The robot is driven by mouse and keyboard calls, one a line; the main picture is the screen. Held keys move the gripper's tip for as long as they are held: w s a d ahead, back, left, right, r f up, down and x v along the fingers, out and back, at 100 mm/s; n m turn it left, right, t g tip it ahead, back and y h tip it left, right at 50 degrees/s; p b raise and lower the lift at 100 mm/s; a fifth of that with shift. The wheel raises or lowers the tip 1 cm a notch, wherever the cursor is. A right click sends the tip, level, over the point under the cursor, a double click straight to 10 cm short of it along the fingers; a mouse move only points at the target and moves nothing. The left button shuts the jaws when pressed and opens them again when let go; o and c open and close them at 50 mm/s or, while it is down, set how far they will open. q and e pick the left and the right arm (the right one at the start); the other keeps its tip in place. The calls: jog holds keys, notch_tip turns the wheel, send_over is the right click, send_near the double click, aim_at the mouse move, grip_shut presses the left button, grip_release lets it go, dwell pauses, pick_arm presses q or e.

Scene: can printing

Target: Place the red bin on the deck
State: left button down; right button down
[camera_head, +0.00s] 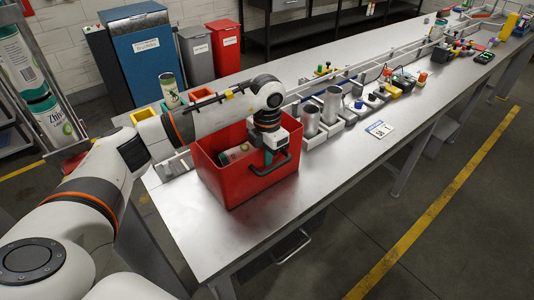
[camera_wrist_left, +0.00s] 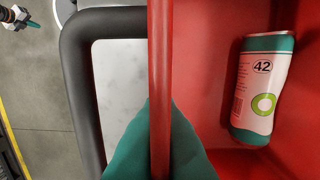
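The red bin (camera_head: 221,184) stands on the left end of the long metal table, with a black handle (camera_head: 268,167) on its front wall. A can with a green band and the number 42 lies inside it, clearest in the wrist view (camera_wrist_left: 262,95). My left gripper (camera_head: 269,155) points down at the bin's front rim beside the handle. In the wrist view its green fingertips (camera_wrist_left: 160,140) lie on both sides of the rim, apparently pressed against it. What seems to be my right gripper (camera_wrist_left: 30,20) is small at the wrist view's upper left, over the floor.
The metal table (camera_head: 197,242) has bare room before the bin. Metal cylinders (camera_head: 332,103) and small devices stand to its right; a numbered card (camera_head: 379,129) lies nearby. Coloured small bins (camera_head: 142,115) and a can (camera_head: 170,90) are behind. A blue bin (camera_head: 148,62) stands beyond the table.

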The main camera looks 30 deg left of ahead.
pick_arm(q)
jog(key=c, duration=2)
grip_release()
jog(key=shift+f, duration=0.1)
jog(key=shift+c, duration=0.2)
jog(key=shift+o, duration=2)
pick_arm(e)
jog(key=shift+w+d+f, duration=0.1)
jog(key=shift+w+d, duration=0.05)
jog(key=shift+d, duration=0.2)
